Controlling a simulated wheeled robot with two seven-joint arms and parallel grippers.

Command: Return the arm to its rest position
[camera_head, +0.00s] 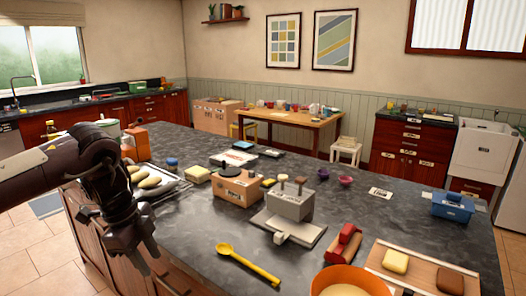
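My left arm (45,170) comes in from the left, dark and bent downward at the wrist. My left gripper (146,258) hangs pointing down at the near left side of the dark stone island (200,232). Nothing shows in it. Its dark fingers blend together, so I cannot tell how far apart they are. My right gripper is not in view.
Close to the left arm is a tray (172,190) with bread rolls. A yellow spoon (248,264), a grey device (290,203), a brown box (236,186), an orange bowl (350,281) and a wooden board (425,267) occupy the island. Floor shows at lower left.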

